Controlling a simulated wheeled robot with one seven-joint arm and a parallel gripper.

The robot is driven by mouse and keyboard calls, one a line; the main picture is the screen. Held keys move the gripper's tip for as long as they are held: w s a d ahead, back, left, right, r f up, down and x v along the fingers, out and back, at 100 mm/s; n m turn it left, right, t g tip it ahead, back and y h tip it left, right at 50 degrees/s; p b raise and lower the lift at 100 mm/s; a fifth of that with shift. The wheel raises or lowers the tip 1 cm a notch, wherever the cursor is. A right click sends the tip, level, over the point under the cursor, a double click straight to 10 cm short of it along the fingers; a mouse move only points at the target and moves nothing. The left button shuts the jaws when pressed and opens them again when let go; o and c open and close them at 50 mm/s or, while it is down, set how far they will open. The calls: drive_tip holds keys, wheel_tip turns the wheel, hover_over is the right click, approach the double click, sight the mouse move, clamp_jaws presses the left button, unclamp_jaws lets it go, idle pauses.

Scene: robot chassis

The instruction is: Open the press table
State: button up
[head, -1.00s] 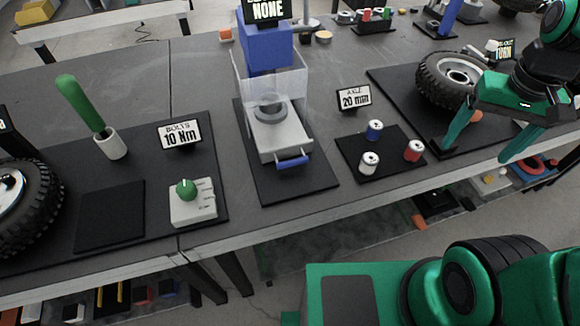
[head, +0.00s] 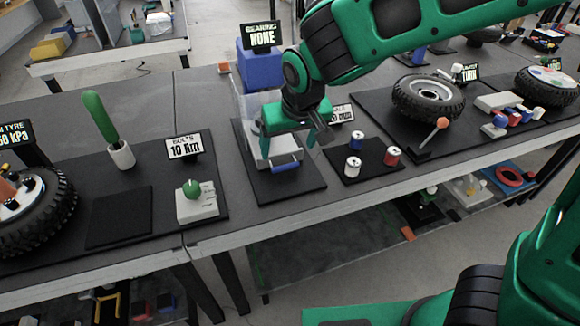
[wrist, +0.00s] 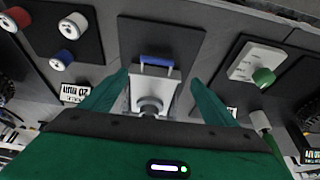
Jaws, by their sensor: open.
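The press stands on a black mat (head: 302,187), with a blue upper block (head: 258,68) and a clear guard, partly hidden behind my arm. Its pale press table has a blue bar handle (head: 287,163) at the front; in the wrist view the handle (wrist: 157,61) lies across the end of the pale table (wrist: 172,88). A round grey piece (wrist: 150,107) sits on the table. My gripper (head: 289,148) is open and empty, pointing down above the table. In the wrist view, its fingers (wrist: 160,78) spread to either side of the table and handle. I cannot tell the height gap.
Right of the press, a black mat holds one blue can (head: 356,140), one white can (head: 353,167) and one red can (head: 392,157). Left are a dial box (head: 197,203) and a green-handled tool (head: 97,112). A wheel (head: 430,97) lies farther right.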

sight(287, 168)
drive_tip(key=x, duration=1)
drive_tip(key=shift+w+d+f, duration=0.25)
drive_tip(key=shift+w+f, duration=0.05)
drive_tip(key=shift+w, duration=0.05)
